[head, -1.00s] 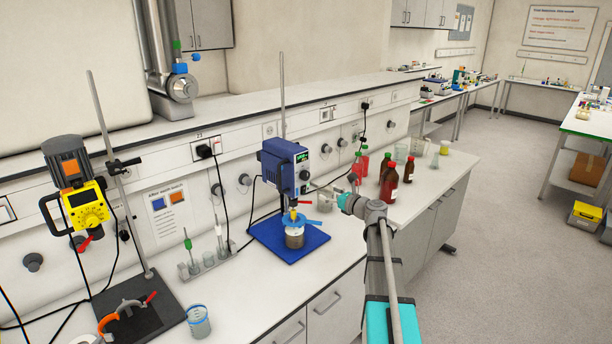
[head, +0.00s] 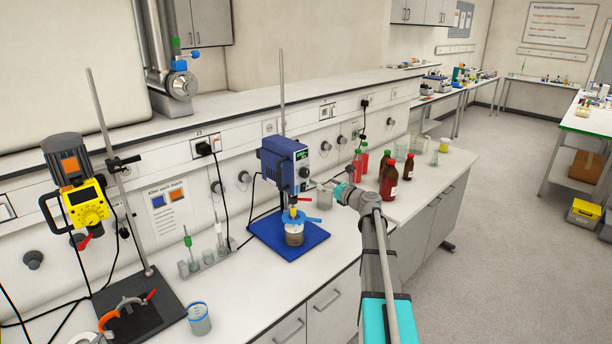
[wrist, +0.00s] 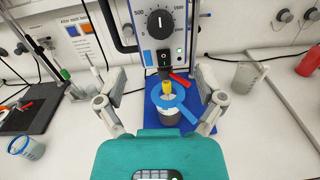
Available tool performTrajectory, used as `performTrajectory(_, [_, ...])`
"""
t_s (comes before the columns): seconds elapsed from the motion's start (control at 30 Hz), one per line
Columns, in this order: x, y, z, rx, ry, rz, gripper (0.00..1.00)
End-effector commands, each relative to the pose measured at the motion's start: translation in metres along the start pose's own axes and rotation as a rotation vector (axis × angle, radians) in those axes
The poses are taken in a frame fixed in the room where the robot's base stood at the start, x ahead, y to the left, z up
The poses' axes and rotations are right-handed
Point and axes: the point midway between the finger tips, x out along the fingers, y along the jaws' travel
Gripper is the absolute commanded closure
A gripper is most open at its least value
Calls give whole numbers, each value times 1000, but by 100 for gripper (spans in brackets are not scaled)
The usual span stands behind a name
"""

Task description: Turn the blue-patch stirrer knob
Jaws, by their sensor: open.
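The blue stirrer (head: 280,165) stands on a blue base plate (head: 291,251) on the bench. Its front bears a round black knob (wrist: 160,21) with a white pointer mark, inside a printed number scale. The knob lies ahead of my gripper (wrist: 160,80), near the top of the wrist view. My gripper is open and empty, its two fingers spread left and right. It also shows in the head view (head: 325,188), to the right of the stirrer, apart from it.
Below the knob are a switch (wrist: 165,58), a red lever (wrist: 179,77) and a blue clamp around a beaker (wrist: 167,117). A yellow stirrer (head: 87,204) with an orange patch stands at left. A beaker (wrist: 246,76) and brown bottles (head: 389,183) stand at right.

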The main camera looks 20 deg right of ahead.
Motion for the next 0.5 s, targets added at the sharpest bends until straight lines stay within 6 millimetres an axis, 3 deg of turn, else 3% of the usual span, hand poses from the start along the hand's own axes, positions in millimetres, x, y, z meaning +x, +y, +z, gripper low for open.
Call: performTrajectory(0.5, [81,0,0,0,0,2,12])
